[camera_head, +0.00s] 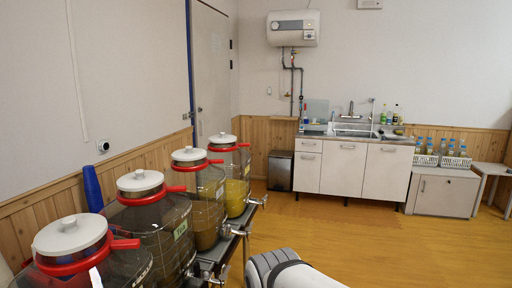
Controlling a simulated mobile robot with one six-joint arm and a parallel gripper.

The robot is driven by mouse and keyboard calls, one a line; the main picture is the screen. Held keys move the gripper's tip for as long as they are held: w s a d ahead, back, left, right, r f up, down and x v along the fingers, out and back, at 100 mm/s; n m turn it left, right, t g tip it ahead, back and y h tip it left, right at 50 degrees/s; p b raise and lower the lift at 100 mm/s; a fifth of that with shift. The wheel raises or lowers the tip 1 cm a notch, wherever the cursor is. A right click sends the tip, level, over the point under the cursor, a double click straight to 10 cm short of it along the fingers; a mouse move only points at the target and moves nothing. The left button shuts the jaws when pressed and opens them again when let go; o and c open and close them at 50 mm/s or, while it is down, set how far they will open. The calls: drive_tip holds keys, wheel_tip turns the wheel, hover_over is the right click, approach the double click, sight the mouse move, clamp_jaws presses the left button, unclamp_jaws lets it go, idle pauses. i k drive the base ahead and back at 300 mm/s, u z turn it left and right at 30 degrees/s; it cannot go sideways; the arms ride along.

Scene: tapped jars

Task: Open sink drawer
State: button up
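The sink cabinet (343,169) stands against the far wall, with a metal sink top (352,134) and a tap. At its left end is a shut drawer front (308,146) with a small handle, above a lower door (306,172). Two wider doors are to the right, also shut. A part of my arm shows at the bottom centre, far from the cabinet. My gripper is not in view.
Several large jars with white lids and red collars (69,238) stand on a rack at the left, taps pointing right. A dark bin (280,170) stands left of the cabinet. A low cabinet (442,193) bears baskets of bottles at the right. The wooden floor (340,230) between is clear.

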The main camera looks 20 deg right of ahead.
sight(310, 141)
drive_tip(key=z, duration=0.3)
drive_tip(key=k, duration=1.1)
drive_tip(key=z, duration=0.75)
drive_tip(key=i, duration=7.8)
drive_tip(key=z, duration=0.1)
